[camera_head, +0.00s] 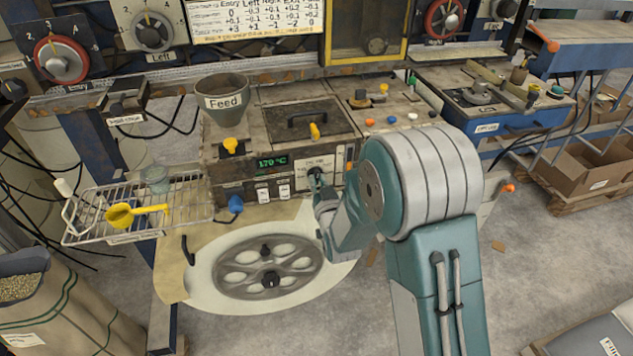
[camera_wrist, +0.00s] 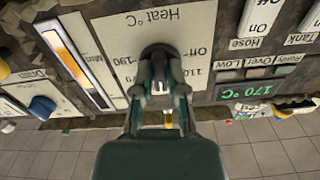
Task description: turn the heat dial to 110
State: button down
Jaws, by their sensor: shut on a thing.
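The heat dial (camera_wrist: 157,50) is a black knob on a pale panel marked "Heat °C", seen upside down in the wrist view. Marks reading Off, 110 and 190 show around it; others are partly covered. My gripper (camera_wrist: 160,84) is shut on the dial, one finger on each side. In the head view my gripper (camera_head: 318,180) meets the machine's front, right of the display.
A wire rack (camera_head: 188,205) with a yellow scoop (camera_head: 136,214) stands at the left. Labelled switches (camera_wrist: 261,18) and a slider gauge (camera_wrist: 75,60) flank the dial. A blue knob (camera_head: 235,204) sticks out nearby.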

jog(key=n, duration=0.6)
jog(key=shift+d, duration=0.1)
jog(key=n, duration=0.6)
jog(key=shift+n, duration=0.4)
jog(key=c, duration=0.7)
grip_release()
jog(key=shift+a, duration=0.25)
